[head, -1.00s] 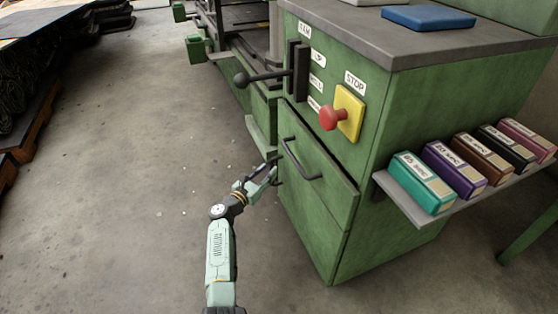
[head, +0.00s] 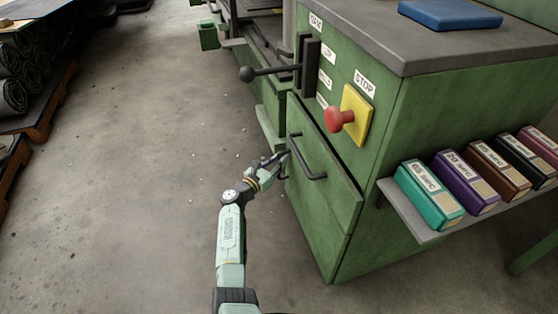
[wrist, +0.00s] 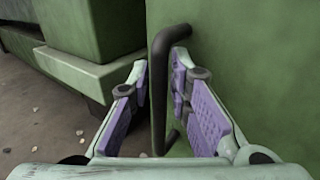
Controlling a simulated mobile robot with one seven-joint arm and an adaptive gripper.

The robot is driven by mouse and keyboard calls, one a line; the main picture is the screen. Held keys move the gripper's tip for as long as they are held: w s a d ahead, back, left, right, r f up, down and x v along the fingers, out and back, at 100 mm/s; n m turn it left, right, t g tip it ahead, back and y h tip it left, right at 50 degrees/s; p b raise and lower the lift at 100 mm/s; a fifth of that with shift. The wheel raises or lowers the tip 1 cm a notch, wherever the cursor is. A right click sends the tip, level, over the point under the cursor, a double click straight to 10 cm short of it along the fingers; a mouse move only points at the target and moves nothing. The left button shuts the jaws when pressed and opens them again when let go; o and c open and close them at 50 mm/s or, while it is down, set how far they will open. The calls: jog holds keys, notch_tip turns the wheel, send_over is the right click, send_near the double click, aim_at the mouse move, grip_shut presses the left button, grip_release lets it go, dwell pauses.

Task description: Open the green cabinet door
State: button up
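The green cabinet (head: 377,140) stands at the right in the head view. Its front door (head: 325,200) is shut and has a dark bar handle (head: 311,174). My gripper (head: 284,155) is at the handle's far, left end. In the wrist view the handle (wrist: 158,92) stands upright between the two fingers of my gripper (wrist: 160,78), in front of the green door face (wrist: 235,55). The purple-padded fingers are apart, one on each side of the bar. I cannot tell whether either finger touches it.
Above the door are a red stop button (head: 338,118) on a yellow plate and a black lever (head: 262,73). A shelf (head: 405,212) with several labelled boxes juts from the cabinet's right side. Open concrete floor (head: 130,200) lies to the left.

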grip_shut()
dwell(0.4)
